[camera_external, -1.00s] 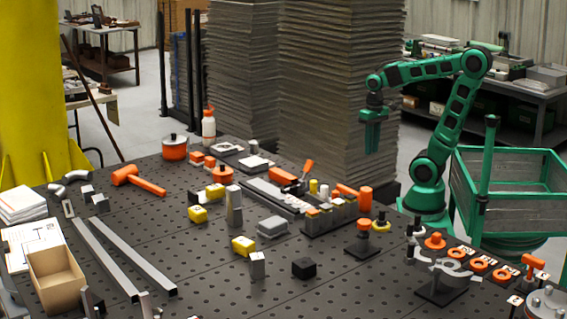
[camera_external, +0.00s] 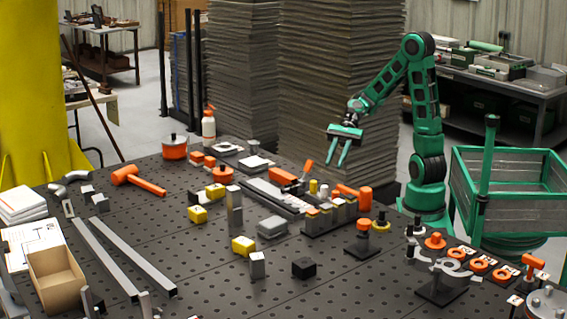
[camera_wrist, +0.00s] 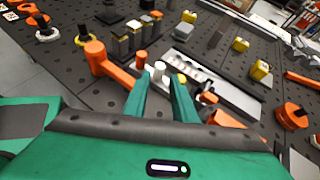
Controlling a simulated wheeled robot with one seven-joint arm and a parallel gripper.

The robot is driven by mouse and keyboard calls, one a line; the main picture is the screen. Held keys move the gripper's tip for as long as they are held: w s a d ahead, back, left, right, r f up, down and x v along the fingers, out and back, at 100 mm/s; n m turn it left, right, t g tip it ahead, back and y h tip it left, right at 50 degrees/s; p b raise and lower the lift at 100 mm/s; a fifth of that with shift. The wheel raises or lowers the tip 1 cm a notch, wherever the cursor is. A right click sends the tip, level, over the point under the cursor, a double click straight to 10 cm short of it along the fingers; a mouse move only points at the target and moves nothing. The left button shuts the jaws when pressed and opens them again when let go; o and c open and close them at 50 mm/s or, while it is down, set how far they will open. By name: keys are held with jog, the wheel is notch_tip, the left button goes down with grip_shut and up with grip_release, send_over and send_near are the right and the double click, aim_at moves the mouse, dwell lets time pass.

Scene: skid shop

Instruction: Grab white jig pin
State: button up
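A small white jig pin (camera_external: 324,191) stands upright on the dark table, between a yellow pin (camera_external: 313,186) and an orange hammer-like tool (camera_external: 352,194). In the wrist view the white pin (camera_wrist: 159,68) shows beyond and between my fingertips, with an orange pin (camera_wrist: 141,57) on its left and the yellow pin (camera_wrist: 181,78) on its right. My gripper (camera_external: 336,164) is open and empty, tilted down above the table, higher than the pins. Its two green fingers also show apart in the wrist view (camera_wrist: 160,82). The white pin's lower part is partly hidden.
A block rack (camera_external: 330,222) stands in front of the pins. A grey rail fixture (camera_external: 272,197) and an orange-handled clamp (camera_external: 307,168) are at their left. Tall stacked sheets (camera_external: 335,90) rise behind the table. Free table surface lies at front centre.

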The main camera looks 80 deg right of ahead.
aim_at(324, 198)
jog(key=shift+w+a+f+m+t+y, duration=0.15)
jog(key=shift+f+m+y, duration=0.15)
jog(key=shift+f, duration=0.3)
jog(key=shift+w+a+f+m+t+y, duration=0.1)
jog(key=shift+f+m+t+y, duration=0.15)
jog(key=shift+f, duration=0.35)
jog(key=shift+a+f, duration=0.2)
jog(key=shift+f, duration=0.2)
jog(key=shift+x, duration=2.7)
jog(key=shift+a, duration=0.15)
jog(key=shift+x, duration=2.3)
jog(key=shift+f, duration=0.15)
grip_shut()
